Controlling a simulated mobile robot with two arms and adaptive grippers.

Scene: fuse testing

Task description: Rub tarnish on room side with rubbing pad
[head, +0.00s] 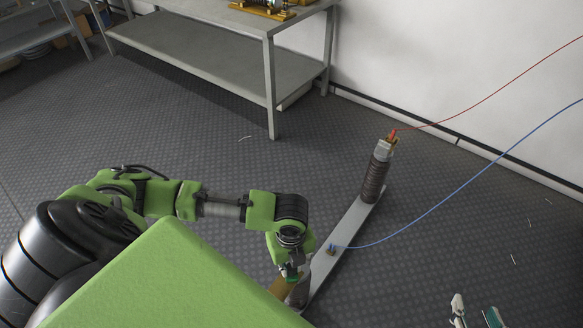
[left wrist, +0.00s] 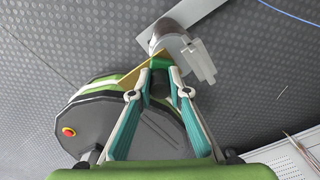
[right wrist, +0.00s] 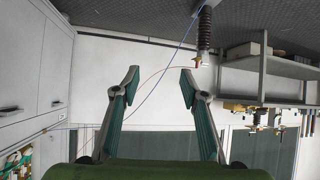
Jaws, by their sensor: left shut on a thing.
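My left gripper (head: 290,272) is shut on the yellow and green rubbing pad (head: 283,286) beside the near post (head: 301,292) of the fuse mount. In the left wrist view, the pad (left wrist: 155,63) is between the fingertips (left wrist: 161,72), close to the post's round grey body and flat metal plates (left wrist: 200,62). I cannot tell whether it touches them. The tarnish is not distinguishable. The far post (head: 376,177) stands upright, with a metal clip on top. My right gripper (head: 476,308) is open and empty; its spread fingers also show in the right wrist view (right wrist: 160,85).
The posts stand on a long grey bar (head: 350,225) on the floor. A red wire (head: 470,105) runs from the far clip, and a blue wire (head: 440,210) from the bar. A metal shelf table (head: 190,60) stands behind. Floor between them is clear.

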